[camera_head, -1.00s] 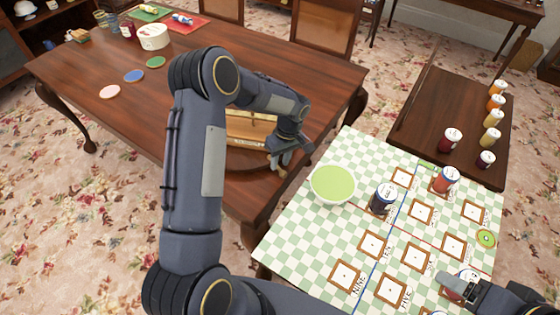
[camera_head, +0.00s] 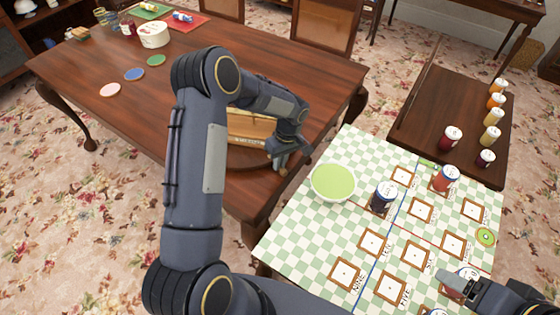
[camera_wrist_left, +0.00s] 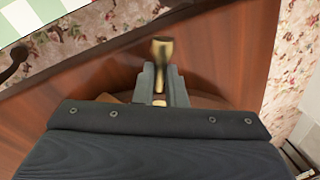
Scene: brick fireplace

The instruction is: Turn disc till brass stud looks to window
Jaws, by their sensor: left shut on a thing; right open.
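The wooden disc (camera_head: 245,159) lies at the near right corner of the brown table, largely behind my left arm in the head view. A lighter wooden piece with a lettered strip (camera_head: 250,128) sits on it. My left gripper (camera_head: 280,160) is at the disc's right edge. In the left wrist view the brass stud (camera_wrist_left: 162,52) stands between and beyond the fingertips, and the left gripper (camera_wrist_left: 161,76) is shut on it. My right gripper (camera_head: 446,285) is open beside a white-lidded jar (camera_head: 464,274) on the checked board. No window shows in these frames.
The green checked board (camera_head: 318,240) carries a green-topped bowl (camera_head: 333,183), several jars and framed squares. Coloured coasters and a white tub (camera_head: 154,34) sit on the brown table (camera_head: 90,65). A side table (camera_head: 425,115) holds several bottles. Flowered carpet lies between.

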